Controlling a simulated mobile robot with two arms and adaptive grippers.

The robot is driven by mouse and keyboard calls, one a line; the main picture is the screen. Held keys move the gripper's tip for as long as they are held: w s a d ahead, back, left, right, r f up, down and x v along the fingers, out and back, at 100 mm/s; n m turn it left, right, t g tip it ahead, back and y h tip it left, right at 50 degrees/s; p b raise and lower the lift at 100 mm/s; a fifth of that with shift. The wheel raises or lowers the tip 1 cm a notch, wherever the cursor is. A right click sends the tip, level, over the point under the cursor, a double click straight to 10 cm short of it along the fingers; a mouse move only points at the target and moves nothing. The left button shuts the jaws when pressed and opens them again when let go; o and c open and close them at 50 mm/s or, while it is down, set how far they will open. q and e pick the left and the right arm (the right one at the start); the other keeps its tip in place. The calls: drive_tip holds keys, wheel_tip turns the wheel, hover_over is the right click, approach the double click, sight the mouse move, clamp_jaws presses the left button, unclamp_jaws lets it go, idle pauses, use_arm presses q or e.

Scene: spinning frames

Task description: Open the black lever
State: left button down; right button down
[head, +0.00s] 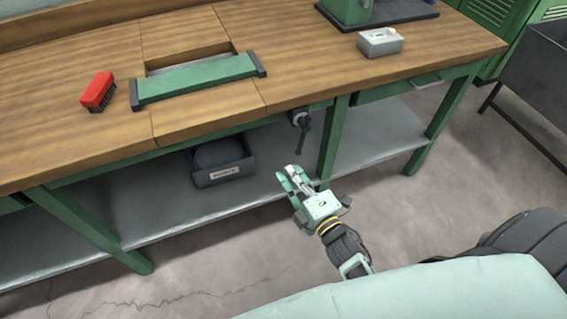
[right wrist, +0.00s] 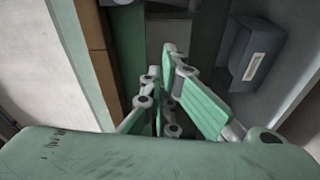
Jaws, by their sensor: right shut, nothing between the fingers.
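The black lever (head: 303,133) hangs down from a dark mount at the front edge of the wooden workbench, in the middle of the head view. My right gripper (head: 288,177) is below the lever in the picture, in front of the bench, apart from it. It is shut with nothing held. Its green fingers also show in the right wrist view (right wrist: 162,68), pointing toward the bench. Dark parts at the top edge of the wrist view are cut off, and I cannot tell if they belong to the lever. My left gripper is out of view.
The workbench (head: 205,110) has green legs and a grey lower shelf (head: 180,212) with a dark bin (head: 222,176) on it. A green clamp bar (head: 195,81), a red brush (head: 97,90) and a small grey box (head: 380,42) lie on top. Floor in front is clear.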

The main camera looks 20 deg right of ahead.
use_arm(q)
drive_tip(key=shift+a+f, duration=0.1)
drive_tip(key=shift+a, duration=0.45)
use_arm(e)
drive_tip(key=shift+s+d, duration=0.15)
drive_tip(key=shift+s, duration=0.75)
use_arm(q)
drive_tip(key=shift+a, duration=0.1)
